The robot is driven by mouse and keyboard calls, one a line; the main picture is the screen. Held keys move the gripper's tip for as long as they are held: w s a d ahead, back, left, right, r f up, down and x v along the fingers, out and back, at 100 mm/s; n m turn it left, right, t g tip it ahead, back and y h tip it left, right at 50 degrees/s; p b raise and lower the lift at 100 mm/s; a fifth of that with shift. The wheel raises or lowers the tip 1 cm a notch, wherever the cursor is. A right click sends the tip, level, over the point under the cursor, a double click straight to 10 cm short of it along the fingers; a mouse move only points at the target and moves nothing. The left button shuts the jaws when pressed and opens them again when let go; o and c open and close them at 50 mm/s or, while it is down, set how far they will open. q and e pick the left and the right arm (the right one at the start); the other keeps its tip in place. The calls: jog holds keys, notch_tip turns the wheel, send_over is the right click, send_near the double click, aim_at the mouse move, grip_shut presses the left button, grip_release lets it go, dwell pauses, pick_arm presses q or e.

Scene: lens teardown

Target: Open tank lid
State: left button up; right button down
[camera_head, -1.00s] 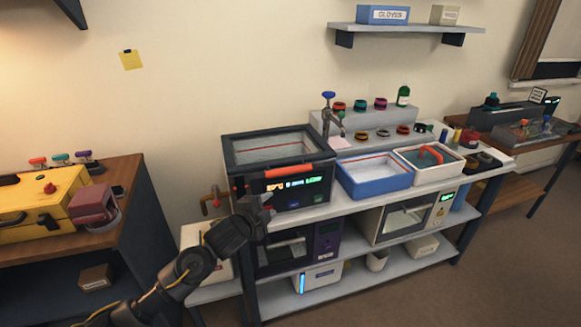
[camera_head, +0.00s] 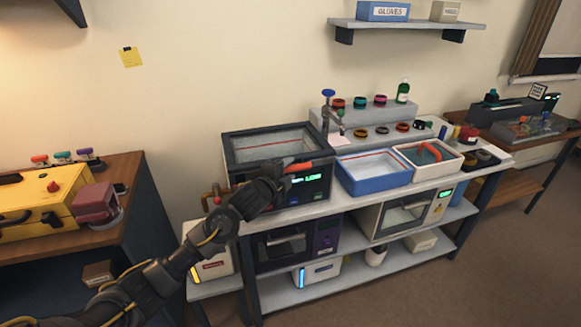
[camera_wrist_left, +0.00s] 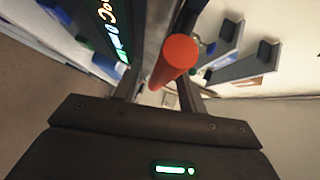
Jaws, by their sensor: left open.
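The tank (camera_head: 236,172) is a dark box on the white bench, with a lit display on its front. Its lid (camera_head: 268,144) has a dark frame around a clear pane and lies shut on top. The lid's orange bar handle (camera_head: 298,168) runs along the front edge; my gripper covers its left part. My left gripper (camera_head: 281,178) is at the handle, in front of the tank. In the left wrist view the handle (camera_wrist_left: 176,58) shows end-on between the two open fingers (camera_wrist_left: 160,88). I cannot tell whether they touch it. My right gripper is out of view.
A blue tray (camera_head: 376,188) and a white tray (camera_head: 432,172) with an orange-handled cover stand right of the tank. A tap (camera_head: 327,113) rises behind it. Ovens sit on the shelf below. A side table with a yellow case (camera_head: 35,207) is at the left.

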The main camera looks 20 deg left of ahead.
pick_arm(q)
jog(key=shift+x, duration=0.8)
grip_shut()
